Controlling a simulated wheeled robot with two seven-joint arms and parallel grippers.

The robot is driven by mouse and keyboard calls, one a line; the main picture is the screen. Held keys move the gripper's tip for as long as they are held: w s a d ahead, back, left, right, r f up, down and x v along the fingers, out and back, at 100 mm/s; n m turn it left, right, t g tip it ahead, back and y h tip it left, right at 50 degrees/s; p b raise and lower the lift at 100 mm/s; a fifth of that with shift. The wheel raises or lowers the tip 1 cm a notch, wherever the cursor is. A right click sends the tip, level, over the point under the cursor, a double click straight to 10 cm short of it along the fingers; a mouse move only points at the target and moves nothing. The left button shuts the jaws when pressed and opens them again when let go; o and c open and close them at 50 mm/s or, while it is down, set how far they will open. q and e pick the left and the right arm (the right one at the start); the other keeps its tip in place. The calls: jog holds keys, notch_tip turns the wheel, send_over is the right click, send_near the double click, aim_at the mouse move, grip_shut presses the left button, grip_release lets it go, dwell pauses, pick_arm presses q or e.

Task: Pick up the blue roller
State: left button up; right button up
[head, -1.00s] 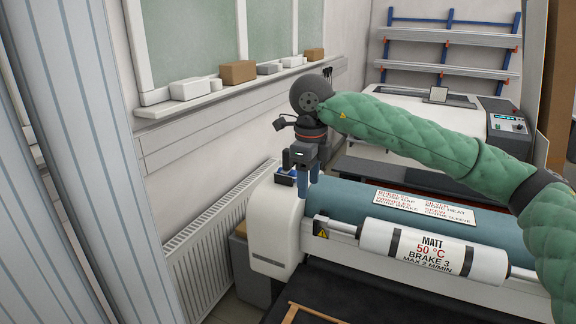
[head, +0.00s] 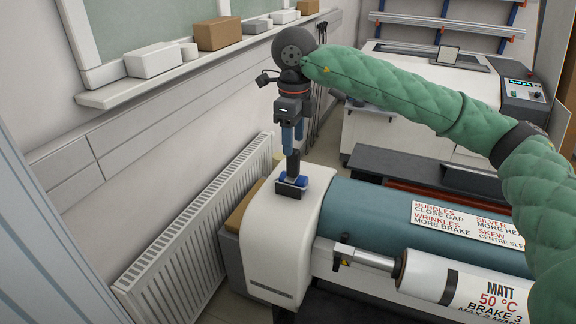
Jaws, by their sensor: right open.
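The blue roller (head: 300,181) sits on top of the white end housing (head: 267,222) of the laminating machine. It has a small blue part at a dark base and a black upright piece rising from it. My right gripper (head: 292,147) points down just above this black piece, with its blue fingers open. The fingertips overlap the top of the black piece in the picture, and I cannot tell whether they touch it. My left gripper is not in view.
The large teal cylinder (head: 372,213) of the machine lies to the right, with a white labelled roll (head: 459,283) in front. A white radiator (head: 200,235) stands along the wall at left. A shelf with boxes (head: 219,33) runs above it.

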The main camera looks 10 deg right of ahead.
aim_at(293, 161)
jog(key=shift+s+a+f, duration=0.2)
jog(key=shift+s+f, duration=0.05)
jog(key=shift+f, duration=0.1)
jog(key=shift+s+d+f, duration=0.1)
jog(key=shift+s+f, duration=0.15)
jog(key=shift+d+f, duration=0.15)
jog(key=shift+f, duration=0.15)
jog(key=shift+w+d+f, duration=0.15)
jog(key=shift+w+f, duration=0.05)
jog(key=shift+f, duration=0.1)
jog(key=f, duration=0.4)
jog(key=shift+w+a+p, duration=0.25)
jog(key=shift+w+p, duration=0.1)
jog(key=shift+w, duration=0.05)
jog(key=shift+f, duration=0.25)
jog(key=shift+w+d+f, duration=0.1)
jog(key=shift+d+f, duration=0.05)
jog(key=c, duration=0.8)
jog(key=shift+c, duration=1.4)
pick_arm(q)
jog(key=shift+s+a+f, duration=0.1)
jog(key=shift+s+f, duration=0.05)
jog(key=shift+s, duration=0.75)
